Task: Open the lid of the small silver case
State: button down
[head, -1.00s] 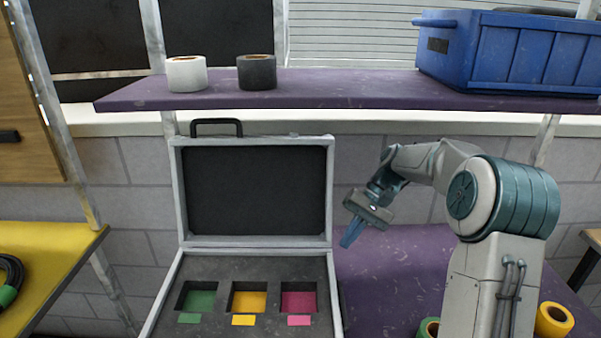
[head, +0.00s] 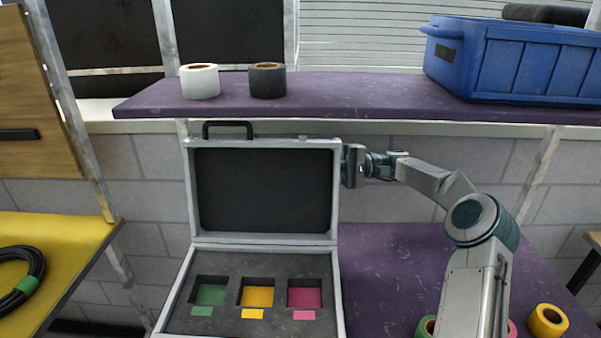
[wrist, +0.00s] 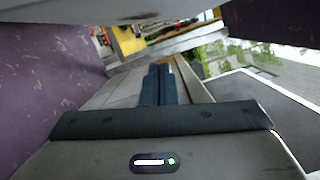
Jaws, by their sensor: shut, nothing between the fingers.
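The small silver case (head: 265,241) stands on the purple lower surface with its lid (head: 337,190) raised upright, so the case is open. The lid has a dark lining and a black handle (head: 228,130) on its top edge. The grey foam inside the case has three square recesses: green, yellow and pink. My gripper (head: 352,166) is at the right edge of the lid, near its upper corner, and is partly hidden behind it in the head view. In the wrist view the fingers (wrist: 158,84) are together and hold nothing. I cannot tell whether the gripper touches the lid.
A purple shelf (head: 350,95) runs above the lid, with a white roll (head: 200,82), a dark roll (head: 267,81) and a blue crate (head: 515,60). A yellow roll (head: 548,320) and others lie at lower right. The purple surface right of the case (head: 395,265) has free room.

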aim_at(301, 174)
jog(key=s+a, duration=0.1)
jog(key=a, duration=0.1)
jog(key=s+a, duration=0.1)
jog(key=a, duration=0.1)
jog(key=s+a+r+p, duration=0.1)
jog(key=a, duration=0.1)
jog(key=shift+s+r, duration=0.1)
jog(key=shift+s, duration=0.3)
jog(key=shift+s+r, duration=0.1)
jog(key=shift+s, duration=0.55)
jog(key=shift+a, duration=0.1)
